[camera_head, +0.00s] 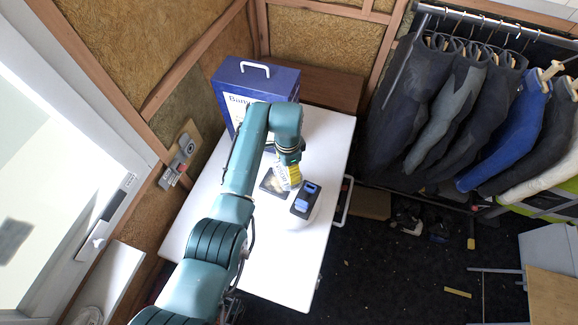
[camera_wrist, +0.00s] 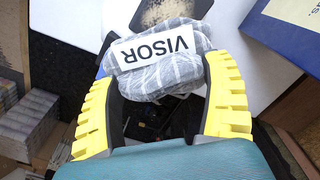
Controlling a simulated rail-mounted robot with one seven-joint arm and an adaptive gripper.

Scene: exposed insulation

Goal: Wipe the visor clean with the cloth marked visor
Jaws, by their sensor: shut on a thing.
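A grey striped cloth (camera_wrist: 165,75) with a white label reading VISOR is bunched between the yellow-padded fingers of my gripper (camera_head: 289,177) in the wrist view. The gripper is shut on it, above the white table. The cloth shows small and partly covered in the head view (camera_head: 282,175). Just beyond the cloth is a dark flat piece (camera_wrist: 170,12) with a speckled beige patch; it also shows beside the gripper in the head view (camera_head: 268,186). I cannot tell for sure whether it is the visor. I cannot tell whether the cloth touches it.
A dark tray with blue items (camera_head: 305,200) stands right of the gripper on the white table (camera_head: 285,270). A blue box (camera_head: 255,80) stands at the table's back. Wetsuits (camera_head: 440,110) hang at the right. The table's near part is clear.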

